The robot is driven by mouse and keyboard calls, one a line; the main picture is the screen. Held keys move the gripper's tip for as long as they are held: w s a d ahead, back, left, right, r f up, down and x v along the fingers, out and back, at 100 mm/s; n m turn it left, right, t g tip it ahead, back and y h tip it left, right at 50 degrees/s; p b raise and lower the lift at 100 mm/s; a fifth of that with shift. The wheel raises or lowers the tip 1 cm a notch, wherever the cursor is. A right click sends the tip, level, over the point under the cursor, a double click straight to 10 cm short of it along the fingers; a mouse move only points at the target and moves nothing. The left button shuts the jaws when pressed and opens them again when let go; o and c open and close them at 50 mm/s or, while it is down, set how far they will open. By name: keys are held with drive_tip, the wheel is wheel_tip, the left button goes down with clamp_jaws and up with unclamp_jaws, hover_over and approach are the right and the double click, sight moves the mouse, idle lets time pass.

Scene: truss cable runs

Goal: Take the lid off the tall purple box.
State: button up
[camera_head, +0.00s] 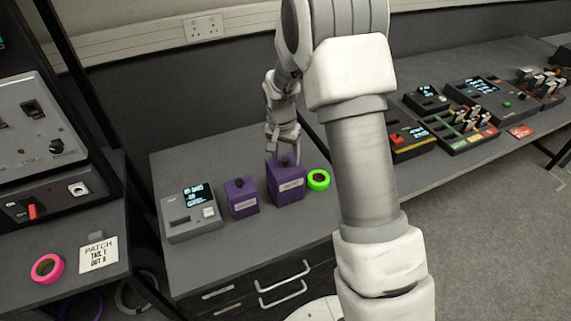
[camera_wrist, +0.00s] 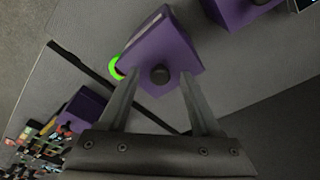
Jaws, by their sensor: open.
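The tall purple box (camera_head: 288,190) stands on the grey bench, with a pale label on its front and a dark round knob (camera_head: 284,161) on its lid. In the wrist view the box (camera_wrist: 163,42) is ahead of my gripper (camera_wrist: 161,80), and its knob (camera_wrist: 159,74) shows between the two fingertips. The fingers are open, one on each side of the knob, with gaps to it. In the head view my gripper (camera_head: 283,150) is directly over the lid, pointing down. I cannot tell whether the fingertips touch the lid. The lid appears seated on the box.
A shorter purple box (camera_head: 241,198) with its own knob stands just left, beside a grey device (camera_head: 190,212). A green tape roll (camera_head: 318,180) lies close on the right. Another purple object (camera_wrist: 82,108) shows in the wrist view. The bench behind is clear.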

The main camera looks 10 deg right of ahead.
clamp_jaws()
drive_tip(key=shift+r, duration=0.1)
idle(0.3)
